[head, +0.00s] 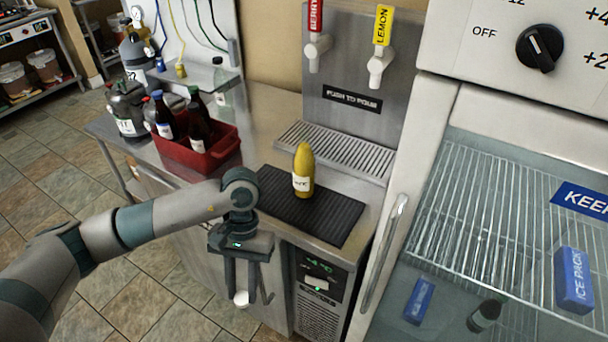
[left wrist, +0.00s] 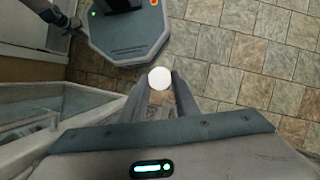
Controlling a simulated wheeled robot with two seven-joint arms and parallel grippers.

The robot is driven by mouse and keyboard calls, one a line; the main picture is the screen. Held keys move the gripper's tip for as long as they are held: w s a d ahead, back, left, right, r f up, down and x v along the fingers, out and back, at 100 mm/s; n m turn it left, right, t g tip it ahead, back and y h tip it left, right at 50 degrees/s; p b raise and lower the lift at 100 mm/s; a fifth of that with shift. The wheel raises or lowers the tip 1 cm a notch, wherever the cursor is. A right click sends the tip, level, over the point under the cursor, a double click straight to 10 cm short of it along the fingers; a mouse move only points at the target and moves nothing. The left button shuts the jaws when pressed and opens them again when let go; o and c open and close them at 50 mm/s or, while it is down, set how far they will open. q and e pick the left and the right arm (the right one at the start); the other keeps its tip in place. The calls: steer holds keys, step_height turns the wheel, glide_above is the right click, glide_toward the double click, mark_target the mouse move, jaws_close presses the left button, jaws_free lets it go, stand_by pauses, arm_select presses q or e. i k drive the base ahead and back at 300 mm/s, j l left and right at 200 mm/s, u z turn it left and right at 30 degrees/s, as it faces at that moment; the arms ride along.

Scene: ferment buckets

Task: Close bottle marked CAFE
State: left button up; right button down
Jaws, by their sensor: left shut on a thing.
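A yellow bottle (head: 303,171) with a white label stands upright on the black ribbed mat (head: 335,217) on the steel counter. Its label is too small to read surely, and no separate cap shows on its narrow top. My left gripper (head: 252,297) is in front of the counter, lower than the mat and left of the bottle, pointing down. It is shut on a small round white cap (head: 240,298). The cap also shows as a white disc between the fingertips in the left wrist view (left wrist: 159,78). My right gripper is not in view.
A red crate (head: 197,160) with dark bottles stands left on the counter. Behind the mat are a drip grate (head: 338,150) and two taps, red and yellow-handled. A fridge with wire shelf (head: 500,210) and long handle (head: 384,253) stands right. Tiled floor lies left.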

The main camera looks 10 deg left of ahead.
mark_target(304, 158)
steer(key=j+z, duration=0.15)
steer(key=z, duration=0.3)
steer(key=k+j+z, duration=0.1)
steer(key=j+z, duration=0.15)
steer(key=k+j+z, duration=0.2)
steer(key=j, duration=0.25)
steer(key=k+j+z, duration=0.25)
steer(key=k+j, duration=0.2)
steer(key=j, duration=0.2)
steer(key=k+j, duration=0.15)
steer(key=j, duration=0.2)
steer(key=k+j+z, duration=0.1)
steer(key=j, duration=0.3)
steer(key=k+j, duration=0.25)
steer(key=j, duration=0.1)
